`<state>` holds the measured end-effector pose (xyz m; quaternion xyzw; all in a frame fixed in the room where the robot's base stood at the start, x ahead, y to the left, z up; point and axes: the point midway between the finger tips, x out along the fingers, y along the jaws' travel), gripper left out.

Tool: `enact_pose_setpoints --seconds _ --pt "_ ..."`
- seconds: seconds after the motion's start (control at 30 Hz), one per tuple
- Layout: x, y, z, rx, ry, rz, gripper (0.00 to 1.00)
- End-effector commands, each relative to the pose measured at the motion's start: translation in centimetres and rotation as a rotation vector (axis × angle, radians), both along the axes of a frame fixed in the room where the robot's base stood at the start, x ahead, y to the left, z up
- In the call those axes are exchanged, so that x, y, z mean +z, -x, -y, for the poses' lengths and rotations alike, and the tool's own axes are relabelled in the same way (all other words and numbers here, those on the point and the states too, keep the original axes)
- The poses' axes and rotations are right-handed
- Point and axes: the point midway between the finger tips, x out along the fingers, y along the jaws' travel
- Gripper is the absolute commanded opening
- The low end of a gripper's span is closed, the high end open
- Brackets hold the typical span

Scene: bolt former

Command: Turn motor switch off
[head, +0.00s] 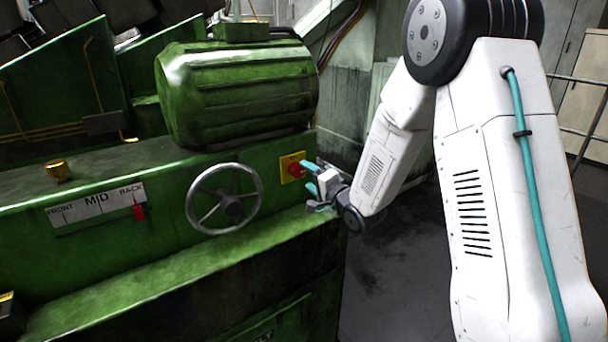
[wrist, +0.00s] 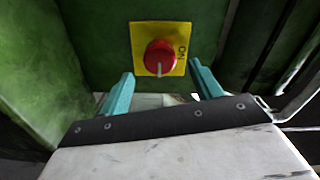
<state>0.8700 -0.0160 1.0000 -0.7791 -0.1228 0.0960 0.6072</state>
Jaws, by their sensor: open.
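The motor switch is a red rotary knob (wrist: 160,56) on a yellow plate (wrist: 138,36), fixed to the green machine's face. The knob carries a pale mark at its lower edge, and lettering that looks like "ON" stands sideways at the plate's right. My gripper (head: 312,184) has teal fingers, spread apart and empty, close to the switch. In the wrist view my gripper (wrist: 160,94) has one finger on each side below the knob, and neither visibly touches it.
A spoked handwheel (head: 225,198) is left of the switch. A red lever (head: 140,211) sits under the FRONT/MID/BACK plate (head: 97,206). A green motor housing (head: 240,95) is above. A green ledge (head: 180,285) juts out below. Open floor (head: 385,285) lies right of the machine.

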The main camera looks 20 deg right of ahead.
Motion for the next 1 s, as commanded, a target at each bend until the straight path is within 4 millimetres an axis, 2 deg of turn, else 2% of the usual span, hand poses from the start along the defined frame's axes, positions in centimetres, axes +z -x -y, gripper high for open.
enact_pose_setpoints --seconds 0.13,0.3,0.83,0.93,1.0 --pt "0.0 2.3 0.8 -0.001 -0.001 -0.001 0.64" --pt "0.0 3.6 1.2 0.000 -0.001 -0.001 0.64" --pt "-0.2 3.7 1.2 -0.001 0.028 0.002 0.64" --pt "-2.2 3.7 1.7 -0.018 0.143 -0.066 0.64" --pt "-4.9 4.1 2.5 -0.034 0.262 -0.165 0.64"
